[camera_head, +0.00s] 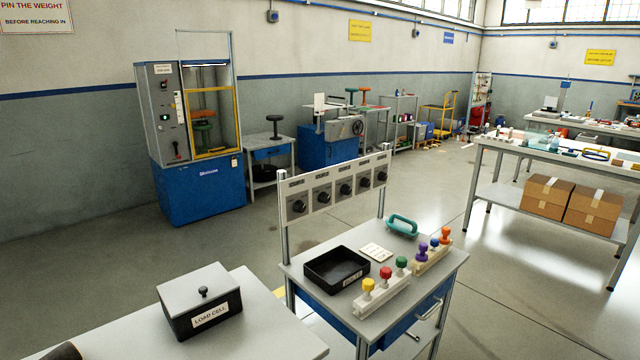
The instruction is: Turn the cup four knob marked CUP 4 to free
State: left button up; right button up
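A grey panel (290,214) stands on two posts at the back of a small workbench. It carries a row of several black knobs, each on its own plate with a small label above. The labels are too small to read, so CUP 4 cannot be confirmed. The fourth knob from the left (364,181) is right of the panel's middle. The setting of each knob is too small to tell. Neither of my grippers shows in the head view, and nothing touches the panel.
The workbench (437,262) below holds a black tray (337,269), colored knobbed pieces in white racks (382,297), a white card (376,252) and a teal handle (403,225). A grey table (262,325) with a load cell box (200,302) is at front left.

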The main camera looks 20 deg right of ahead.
aim_at(365, 183)
jog(key=l+u, duration=0.65)
jog(key=l, duration=0.15)
jog(key=l+u, duration=0.15)
jog(key=l, duration=0.3)
jog(key=k+l+u, duration=0.15)
jog(key=l, duration=0.75)
jog(key=k+l+u, duration=0.1)
jog(key=l, duration=0.3)
